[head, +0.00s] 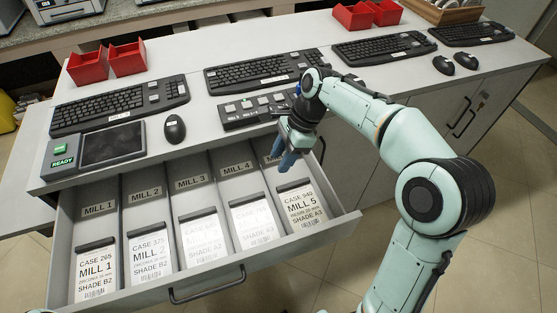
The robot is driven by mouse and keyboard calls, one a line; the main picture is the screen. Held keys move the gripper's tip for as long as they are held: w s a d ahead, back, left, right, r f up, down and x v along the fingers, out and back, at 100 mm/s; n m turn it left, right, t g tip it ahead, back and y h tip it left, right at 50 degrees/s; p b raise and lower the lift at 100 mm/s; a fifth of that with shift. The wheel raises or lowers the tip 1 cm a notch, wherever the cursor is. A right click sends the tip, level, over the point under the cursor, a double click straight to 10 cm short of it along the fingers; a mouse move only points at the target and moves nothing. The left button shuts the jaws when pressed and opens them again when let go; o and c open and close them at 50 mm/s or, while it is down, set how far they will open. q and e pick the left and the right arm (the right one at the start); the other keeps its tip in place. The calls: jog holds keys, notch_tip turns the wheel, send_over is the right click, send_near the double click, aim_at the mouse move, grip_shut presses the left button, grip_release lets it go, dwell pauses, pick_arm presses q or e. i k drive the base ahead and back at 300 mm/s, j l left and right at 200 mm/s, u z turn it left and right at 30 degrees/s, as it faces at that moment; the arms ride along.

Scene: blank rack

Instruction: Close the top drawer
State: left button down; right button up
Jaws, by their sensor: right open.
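The top drawer (225,272) is pulled out from the light grey counter, toward the viewer. Its dark bar handle (206,295) is on the front face. Inside are several slots labelled MILL 1 to MILL 5, each with a white case card. My right gripper (287,158) points down over the back right of the drawer, by the MILL 5 slot, and partly hides that label. Its bluish fingers look empty and are away from the handle; whether they touch anything there I cannot tell. My left gripper is not in view.
Several black keyboards (262,71), a mouse (175,128), a dark tablet (112,145) and a control box (258,109) sit on the counter above. Red bins (128,58) stand behind. Closed cabinet doors (435,125) are at right. Tiled floor (500,220) is clear at right.

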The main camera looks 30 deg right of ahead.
aim_at(116, 205)
jog(key=k, duration=1)
